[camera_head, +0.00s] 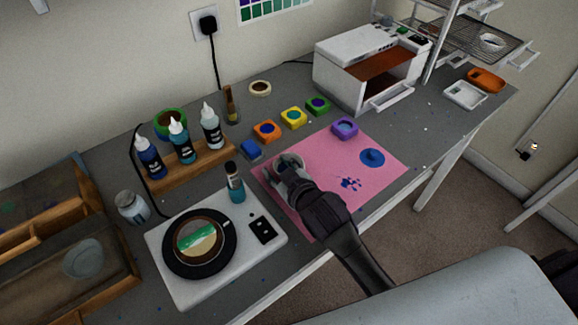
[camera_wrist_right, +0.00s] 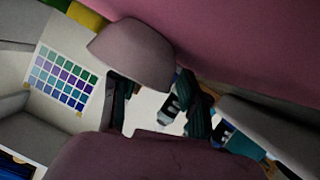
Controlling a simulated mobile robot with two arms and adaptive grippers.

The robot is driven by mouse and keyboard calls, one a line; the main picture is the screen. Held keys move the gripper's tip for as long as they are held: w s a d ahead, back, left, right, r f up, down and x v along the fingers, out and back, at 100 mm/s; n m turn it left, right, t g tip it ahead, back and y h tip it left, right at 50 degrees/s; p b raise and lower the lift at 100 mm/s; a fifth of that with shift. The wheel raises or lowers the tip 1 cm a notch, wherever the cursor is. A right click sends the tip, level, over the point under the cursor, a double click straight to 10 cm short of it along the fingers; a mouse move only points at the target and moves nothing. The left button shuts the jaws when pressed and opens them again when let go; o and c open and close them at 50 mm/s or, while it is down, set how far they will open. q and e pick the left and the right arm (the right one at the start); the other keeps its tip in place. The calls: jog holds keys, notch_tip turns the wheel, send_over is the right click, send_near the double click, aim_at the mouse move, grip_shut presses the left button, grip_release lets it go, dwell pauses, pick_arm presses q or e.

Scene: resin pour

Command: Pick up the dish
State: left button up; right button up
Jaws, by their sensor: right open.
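My right gripper (camera_head: 289,164) is open, low over the left part of the pink mat (camera_head: 378,183). Its fingers also show in the wrist view (camera_wrist_right: 162,98). A pale, rounded shape shows at its fingers in the head view; whether it is a dish or only gripper parts, I cannot tell. A clear round dish (camera_head: 83,260) shows at the wooden tray on the far left, well away from the gripper. Another small pale dish (camera_head: 492,42) sits on the wire rack at the back right. My left gripper is not in view.
A teal bottle (camera_head: 236,188) stands left of the gripper, by the white hot plate (camera_head: 184,288) with its black round plate (camera_head: 172,262). Small colour pots, including a purple one (camera_head: 344,127), stand behind. A bottle rack (camera_head: 190,173) and white oven (camera_head: 350,82) stand farther back.

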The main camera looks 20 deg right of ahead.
jog(key=shift+s, duration=0.1)
jog(key=shift+c, duration=0.3)
grip_shut()
jog(key=shift+r, duration=0.1)
